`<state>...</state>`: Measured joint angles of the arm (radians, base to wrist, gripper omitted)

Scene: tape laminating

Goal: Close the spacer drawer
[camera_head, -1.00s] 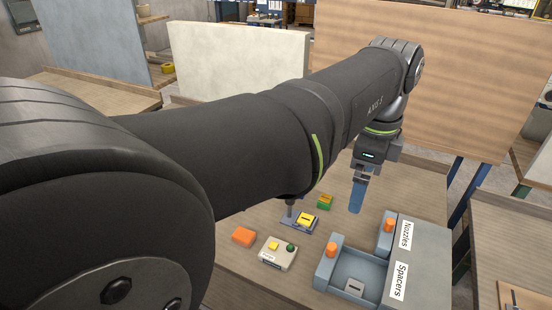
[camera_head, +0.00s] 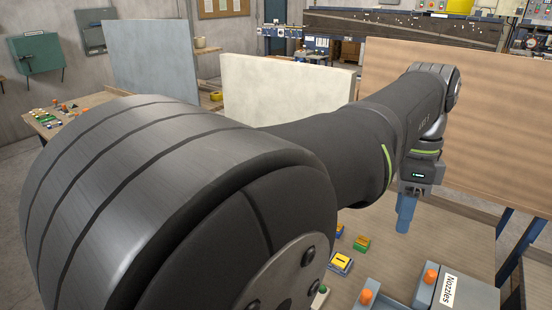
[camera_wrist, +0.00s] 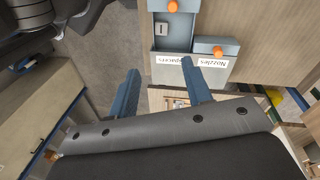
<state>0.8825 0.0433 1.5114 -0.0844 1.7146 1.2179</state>
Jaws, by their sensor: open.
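The spacer drawer (camera_wrist: 176,30) stands pulled out of the cabinet in the wrist view, with a small grey part (camera_wrist: 160,29) inside and an orange knob (camera_wrist: 173,6) at its far end. In the head view only part of it shows at the bottom edge, with its orange knob (camera_head: 366,297). The Spacers label (camera_wrist: 170,58) is partly hidden. My gripper (camera_head: 405,213) is open and empty, above the table and apart from the drawer knob. Its two blue fingers spread wide in the wrist view (camera_wrist: 160,68).
The nozzles drawer (camera_wrist: 217,47), with its own orange knob (camera_head: 430,277), sits beside the spacer drawer and reaches out much less. Yellow-topped blocks (camera_head: 341,262) lie on the table (camera_head: 385,242) left of the cabinet. A wooden panel (camera_head: 500,110) stands behind my arm.

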